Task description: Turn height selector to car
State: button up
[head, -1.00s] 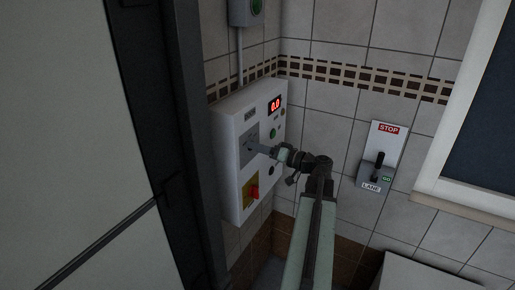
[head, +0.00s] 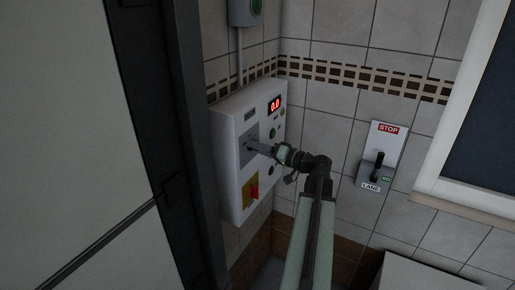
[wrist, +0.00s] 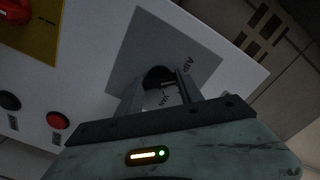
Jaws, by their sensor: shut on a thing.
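The height selector (wrist: 158,76) is a dark round knob on a grey plate (wrist: 200,57) of the white control box. In the wrist view the plate appears rotated, with lettering partly legible; the fingers hide part of it. My gripper (wrist: 163,84) is at the knob with its two fingers on either side of it, shut on it. In the head view my gripper (head: 254,147) reaches the grey plate from the right. Which setting the knob points to cannot be told.
The white box (head: 232,190) has a red display (head: 274,105) reading 0.0, a red switch on a yellow plate (head: 249,191) and several buttons. A STOP/GO lane lever (head: 378,162) is on the tiled wall to the right. A dark door frame stands left.

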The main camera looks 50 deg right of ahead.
jog(key=shift+f+m, duration=0.1)
jog(key=shift+m, duration=3.9)
jog(key=o, duration=1.4)
jog(key=shift+s, duration=0.1)
jog(key=v, duration=0.7)
jog(key=shift+s+d, duration=0.1)
jog(key=shift+s, duration=0.3)
